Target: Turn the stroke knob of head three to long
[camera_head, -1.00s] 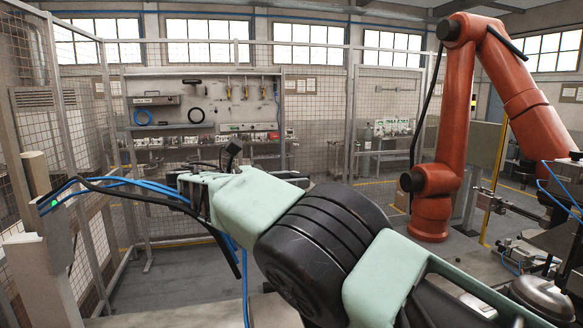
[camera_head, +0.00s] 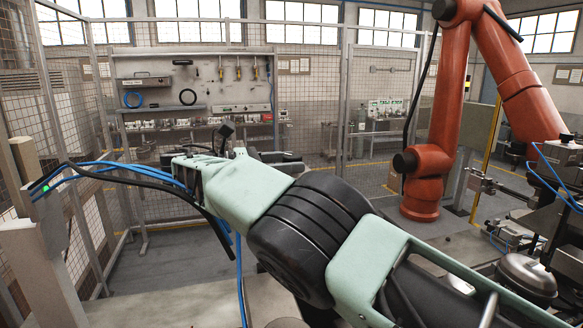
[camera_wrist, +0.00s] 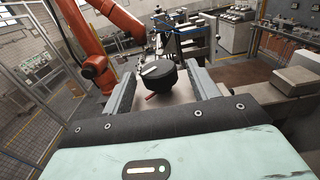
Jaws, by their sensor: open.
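In the wrist view my gripper (camera_wrist: 164,82) is open, with its two grey fingers spread wide. A dark round cylinder-like part (camera_wrist: 160,76) appears between the fingers, with a pale piece on its top and a red bit at its lower left. I cannot tell how far it is from the fingers or whether it is a head. The stroke knob of head three cannot be made out in either view. In the head view my pale green and black arm crosses the middle, and I cannot make out the gripper fingers.
An orange robot arm (camera_head: 430,175) stands at the right of the head view. Near it are machinery and a metal dome (camera_head: 526,274). Mesh fencing (camera_head: 85,120) and a tool board (camera_head: 195,85) stand behind. Grey floor (camera_head: 185,255) is open before the fence.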

